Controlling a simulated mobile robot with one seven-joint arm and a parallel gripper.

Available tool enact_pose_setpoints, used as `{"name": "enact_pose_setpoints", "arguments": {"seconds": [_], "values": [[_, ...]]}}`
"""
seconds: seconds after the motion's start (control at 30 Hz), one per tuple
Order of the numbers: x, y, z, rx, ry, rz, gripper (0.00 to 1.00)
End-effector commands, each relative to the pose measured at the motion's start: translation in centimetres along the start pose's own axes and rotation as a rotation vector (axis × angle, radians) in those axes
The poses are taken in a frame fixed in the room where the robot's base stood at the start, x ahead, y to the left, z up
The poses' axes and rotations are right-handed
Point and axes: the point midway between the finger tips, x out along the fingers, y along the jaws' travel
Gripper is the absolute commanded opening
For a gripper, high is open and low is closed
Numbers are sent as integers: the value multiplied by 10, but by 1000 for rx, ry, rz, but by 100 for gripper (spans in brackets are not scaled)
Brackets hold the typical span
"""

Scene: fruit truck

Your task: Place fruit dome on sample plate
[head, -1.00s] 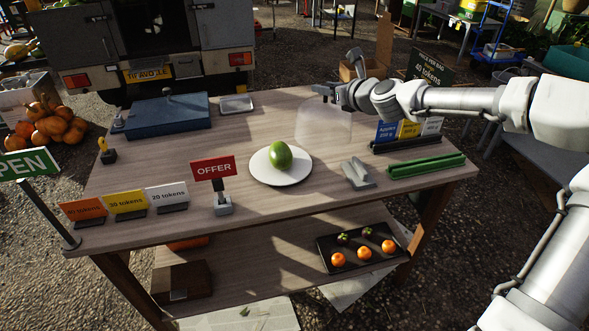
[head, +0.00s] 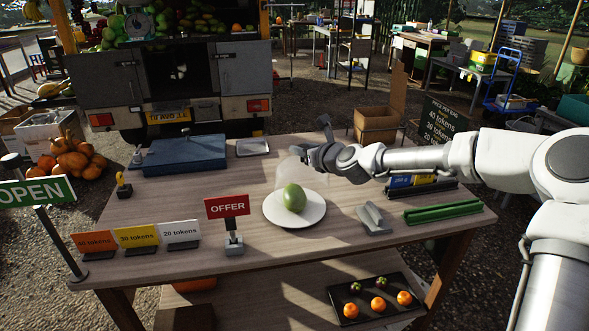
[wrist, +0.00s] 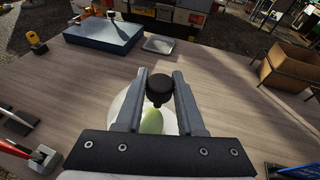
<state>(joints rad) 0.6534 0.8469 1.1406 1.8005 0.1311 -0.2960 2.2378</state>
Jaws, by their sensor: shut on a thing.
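The fruit dome (head: 287,173) is clear and faint, with a black knob (wrist: 159,88) on top. My gripper (head: 304,154) is shut on that knob, with one finger on each side in the wrist view (wrist: 160,92). The sample plate (head: 314,212) is round and white on the wooden table. A green fruit (head: 293,198) stands on it. In the wrist view the fruit (wrist: 151,122) shows below the knob. The dome hangs over the back part of the plate; its lower rim is too faint to tell whether it touches.
A red OFFER sign (head: 227,206) stands left of the plate. A grey holder (head: 373,218) and a green tray (head: 443,211) lie to the right. A blue case (head: 186,155) and a metal tray (head: 252,147) are at the back. The table between case and plate is clear.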

Motion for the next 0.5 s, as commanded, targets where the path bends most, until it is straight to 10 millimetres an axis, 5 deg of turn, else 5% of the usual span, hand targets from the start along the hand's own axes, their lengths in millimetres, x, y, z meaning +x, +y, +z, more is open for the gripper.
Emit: {"name": "enact_pose_setpoints", "arguments": {"seconds": [0.33,0.5], "values": [[22,16,-13,0,1,-1,0],[30,17,-38,2,2,1,0]]}}
